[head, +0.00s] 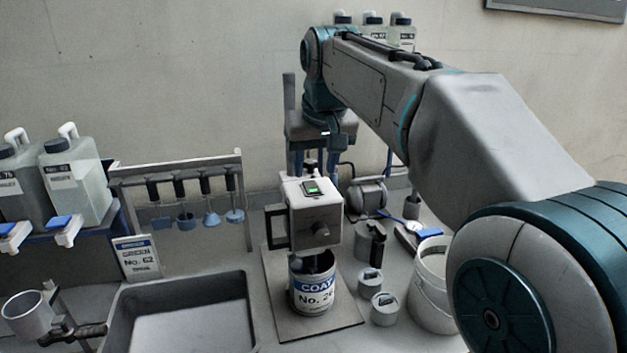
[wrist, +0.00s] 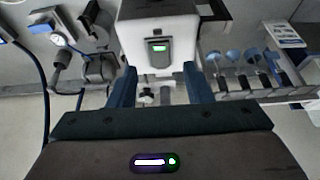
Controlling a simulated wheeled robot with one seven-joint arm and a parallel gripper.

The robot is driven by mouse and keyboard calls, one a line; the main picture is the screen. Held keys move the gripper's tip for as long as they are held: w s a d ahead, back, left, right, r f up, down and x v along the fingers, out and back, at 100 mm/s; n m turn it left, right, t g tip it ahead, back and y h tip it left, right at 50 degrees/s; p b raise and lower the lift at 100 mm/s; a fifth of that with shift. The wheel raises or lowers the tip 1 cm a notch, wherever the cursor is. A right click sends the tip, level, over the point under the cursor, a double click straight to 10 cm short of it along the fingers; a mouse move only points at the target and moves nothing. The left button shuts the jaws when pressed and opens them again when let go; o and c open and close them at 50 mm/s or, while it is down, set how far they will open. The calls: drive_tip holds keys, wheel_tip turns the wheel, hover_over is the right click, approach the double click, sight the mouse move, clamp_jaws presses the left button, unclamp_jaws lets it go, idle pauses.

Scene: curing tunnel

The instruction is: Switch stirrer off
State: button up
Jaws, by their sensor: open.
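The stirrer (head: 322,228) is a white box-shaped head with a side handle, standing over a can labelled COAT (head: 312,287). On its top is a dark switch (head: 310,187) with a lit green face; the switch also glows green in the wrist view (wrist: 158,47). My gripper (head: 312,170) hangs just behind the stirrer head in the head view, pointing down. The stirrer head partly hides the fingertips in the head view.
A rack of hanging tools (head: 190,195) and jugs (head: 78,180) stand left. A grey tray (head: 185,275) lies front left. Small lidded pots (head: 384,308), a white bucket (head: 432,290) and a gauge (head: 414,227) stand right. My arm spans the upper right.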

sight(311, 186)
drive_tip(key=shift+x, duration=2.1)
clamp_jaws()
drive_tip(key=c, duration=1)
unclamp_jaws()
drive_tip(key=p, duration=0.1)
drive_tip(key=g+p, duration=0.1)
drive_tip(key=p, duration=0.1)
drive_tip(key=shift+w+r, duration=0.2)
drive_tip(key=shift+r, duration=0.2)
drive_tip(key=c, duration=1)
unclamp_jaws()
drive_tip(key=g+p, duration=0.1)
drive_tip(key=p, duration=0.3)
drive_tip(key=shift+w+a+h, duration=0.1)
drive_tip(key=shift+w+h, duration=0.15)
drive_tip(key=shift+h, duration=0.05)
drive_tip(key=c, duration=1)
unclamp_jaws()
drive_tip(key=shift+p, duration=0.5)
drive_tip(key=c, duration=1)
unclamp_jaws()
drive_tip(key=shift+f+g, duration=0.25)
drive_tip(key=shift+g, duration=0.05)
drive_tip(key=c, duration=1)
unclamp_jaws()
